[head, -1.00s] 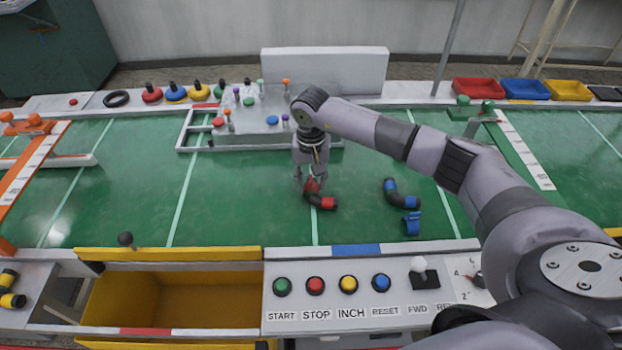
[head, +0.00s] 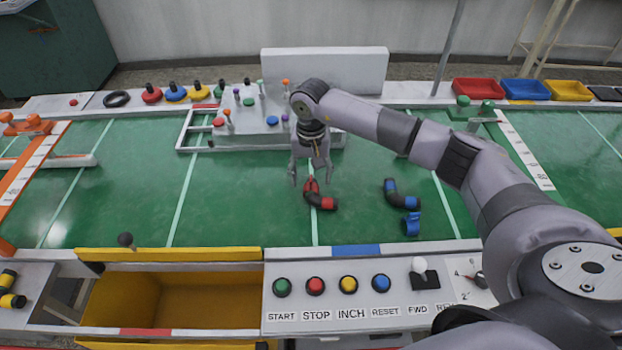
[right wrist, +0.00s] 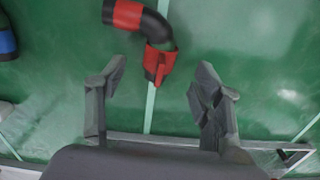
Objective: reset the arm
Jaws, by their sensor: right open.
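My right gripper (head: 310,181) hangs above the green work surface in the middle of the head view, pointing down. Its fingers are spread and empty. A bent black hose with red ends (head: 319,197) lies just below and beside the fingertips. In the right wrist view the red-ended hose (right wrist: 148,30) lies ahead of the two open fingers (right wrist: 155,90), and its red clip end points toward the gap between them. My left gripper is not in view.
A black hose with blue ends (head: 401,196) and a blue clip (head: 411,225) lie to the right. A white fixture with pegs (head: 262,125) stands behind the gripper. An open yellow drawer (head: 120,300) and a button panel (head: 350,310) are in front.

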